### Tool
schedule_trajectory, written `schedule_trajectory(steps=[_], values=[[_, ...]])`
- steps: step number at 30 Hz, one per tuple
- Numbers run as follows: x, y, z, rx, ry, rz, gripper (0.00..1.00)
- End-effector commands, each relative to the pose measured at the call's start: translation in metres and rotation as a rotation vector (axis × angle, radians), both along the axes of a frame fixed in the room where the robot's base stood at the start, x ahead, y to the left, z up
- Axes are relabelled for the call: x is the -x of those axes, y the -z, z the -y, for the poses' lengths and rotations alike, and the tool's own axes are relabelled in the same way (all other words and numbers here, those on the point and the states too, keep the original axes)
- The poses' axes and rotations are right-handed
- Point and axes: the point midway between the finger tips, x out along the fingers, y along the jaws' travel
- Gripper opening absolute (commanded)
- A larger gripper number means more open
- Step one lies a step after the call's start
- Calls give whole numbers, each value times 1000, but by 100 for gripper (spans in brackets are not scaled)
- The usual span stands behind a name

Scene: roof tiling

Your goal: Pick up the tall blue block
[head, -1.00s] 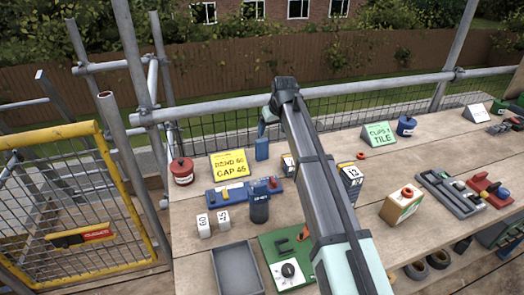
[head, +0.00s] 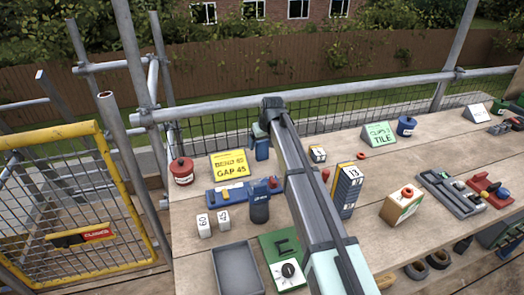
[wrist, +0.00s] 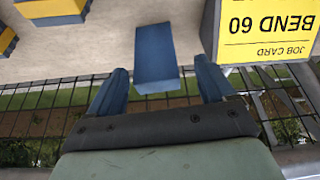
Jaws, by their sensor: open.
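The tall blue block (head: 262,150) stands upright on the wooden table, just right of the yellow job card, near the back edge. In the wrist view the blue block (wrist: 154,58) shows between my fingers, with its lower end in the picture towards the palm. My gripper (wrist: 161,68) is open, one blue finger on each side, with visible space between each finger and the block.
A yellow job card (head: 229,164) stands left of the block; it also shows close to the right finger in the wrist view (wrist: 262,30). A numbered stack (head: 347,190) stands to the right.

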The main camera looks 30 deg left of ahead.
Motion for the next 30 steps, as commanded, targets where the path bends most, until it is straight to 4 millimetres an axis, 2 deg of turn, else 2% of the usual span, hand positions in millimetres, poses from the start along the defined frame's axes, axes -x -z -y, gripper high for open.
schedule_trajectory(steps=[12,20,30], values=[[-16,42,-13,2,0,-1,83],[-17,44,-14,0,0,0,83],[-17,44,-14,1,0,-1,50]])
